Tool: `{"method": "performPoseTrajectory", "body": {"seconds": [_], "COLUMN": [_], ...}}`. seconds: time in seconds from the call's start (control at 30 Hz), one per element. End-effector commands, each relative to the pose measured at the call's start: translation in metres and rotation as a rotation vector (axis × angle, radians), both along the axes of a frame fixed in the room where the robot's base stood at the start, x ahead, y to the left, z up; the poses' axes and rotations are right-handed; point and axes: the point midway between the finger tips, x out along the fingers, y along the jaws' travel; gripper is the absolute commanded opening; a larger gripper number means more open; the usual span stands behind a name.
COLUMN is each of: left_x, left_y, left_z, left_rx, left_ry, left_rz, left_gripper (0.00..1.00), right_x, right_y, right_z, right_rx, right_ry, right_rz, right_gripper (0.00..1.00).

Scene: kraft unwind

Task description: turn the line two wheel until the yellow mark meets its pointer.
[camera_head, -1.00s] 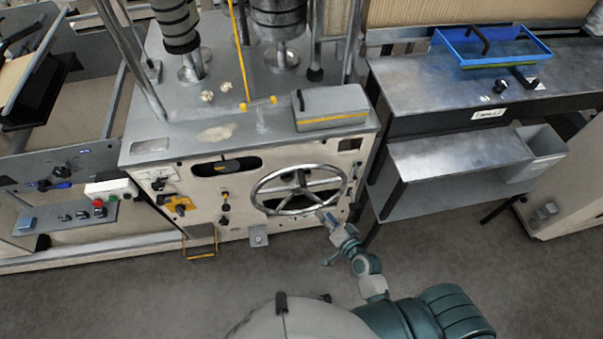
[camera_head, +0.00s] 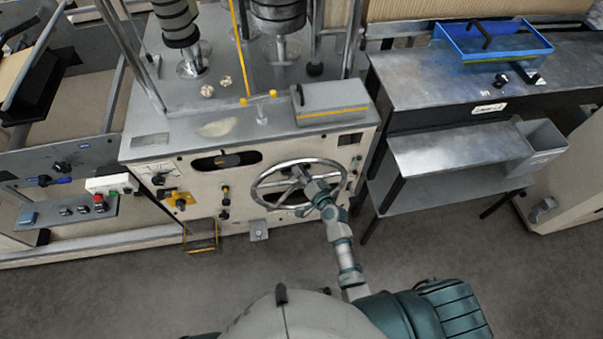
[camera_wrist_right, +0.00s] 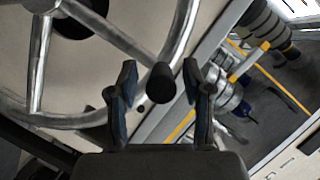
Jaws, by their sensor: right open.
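The wheel (camera_head: 254,189) is a large silvery spoked handwheel on the front of the cream machine cabinet. Its rim and spokes also show in the right wrist view (camera_wrist_right: 60,121). My right gripper (camera_head: 306,181) is in front of the wheel and covers part of its spokes. In the right wrist view, my open right gripper (camera_wrist_right: 158,86) has a dark round knob (camera_wrist_right: 160,82) between its fingers, near the rim, with gaps on both sides. I cannot make out a yellow mark or a pointer. My left gripper is not in view.
Left of the wheel, the cabinet front carries small knobs and a yellow fitting (camera_head: 180,200). A grey box with a yellow stripe (camera_head: 335,104) sits on top. A metal bench (camera_head: 430,85) with a blue tray (camera_head: 493,57) stands right.

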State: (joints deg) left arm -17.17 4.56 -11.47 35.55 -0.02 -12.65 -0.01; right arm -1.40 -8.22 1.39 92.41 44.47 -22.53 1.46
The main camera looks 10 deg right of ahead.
Motion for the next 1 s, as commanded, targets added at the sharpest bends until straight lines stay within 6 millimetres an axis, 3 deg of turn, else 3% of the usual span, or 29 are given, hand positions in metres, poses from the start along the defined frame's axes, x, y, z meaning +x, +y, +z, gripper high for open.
{"method": "performPoseTrajectory", "body": {"seconds": [0.37, 0.6, 1.0], "left_x": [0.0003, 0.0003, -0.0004], "left_y": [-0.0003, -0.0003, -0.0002], "left_z": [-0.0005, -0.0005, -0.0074], "left_rx": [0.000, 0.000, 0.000], "left_ry": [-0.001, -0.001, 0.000], "left_rz": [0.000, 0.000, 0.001], "left_gripper": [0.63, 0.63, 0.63], "right_x": [0.0074, 0.0073, 0.0103], "right_y": [0.0024, 0.0023, -0.0015], "right_z": [-0.0017, -0.0018, -0.0045], "right_rx": [0.000, 0.000, 0.023], "right_ry": [0.000, 0.001, 0.000], "right_rz": [0.000, 0.001, -0.001], "right_gripper": [0.50, 0.00, 0.00]}}
